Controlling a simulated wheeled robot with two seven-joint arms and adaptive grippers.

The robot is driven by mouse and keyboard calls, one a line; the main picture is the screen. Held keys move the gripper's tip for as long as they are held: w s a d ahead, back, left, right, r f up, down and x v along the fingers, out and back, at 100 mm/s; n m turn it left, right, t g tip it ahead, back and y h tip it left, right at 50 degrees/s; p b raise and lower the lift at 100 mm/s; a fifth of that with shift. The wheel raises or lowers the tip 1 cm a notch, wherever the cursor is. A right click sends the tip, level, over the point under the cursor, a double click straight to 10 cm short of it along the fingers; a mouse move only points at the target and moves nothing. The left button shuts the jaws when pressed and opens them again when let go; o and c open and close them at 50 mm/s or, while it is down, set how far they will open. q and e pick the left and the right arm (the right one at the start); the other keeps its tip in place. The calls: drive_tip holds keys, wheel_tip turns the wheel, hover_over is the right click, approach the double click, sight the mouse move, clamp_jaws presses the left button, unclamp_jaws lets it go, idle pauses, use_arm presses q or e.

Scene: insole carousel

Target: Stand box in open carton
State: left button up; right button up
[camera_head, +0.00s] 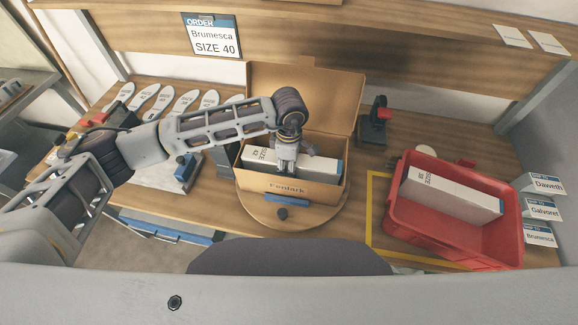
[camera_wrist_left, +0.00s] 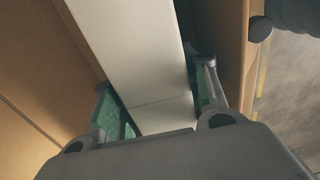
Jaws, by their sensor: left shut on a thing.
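The open carton (camera_head: 292,189), brown and marked "Fendark", stands on a round wooden turntable (camera_head: 245,208) with its lid raised at the back. A long white and grey box (camera_head: 322,168) with a size label is inside the carton, between its walls. My left gripper (camera_head: 285,160) reaches down into the carton and is shut on this box. In the left wrist view the box (camera_wrist_left: 130,50) runs between the two green-padded fingers (camera_wrist_left: 160,108), with carton walls on both sides. Whether the box touches the carton floor is hidden. My right gripper is not in view.
A red tote (camera_head: 400,215) at the right holds another white box (camera_head: 450,194). Several insoles (camera_head: 165,98) lie at the back left. A red and black device (camera_head: 377,122) stands right of the carton lid. An order card (camera_head: 211,36) reads "Brumesca SIZE 40".

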use_arm(q)
drive_tip(key=shift+f, duration=0.75)
drive_tip(key=shift+f, duration=0.2)
drive_tip(key=o, duration=1.1)
drive_tip(key=shift+r, duration=0.15)
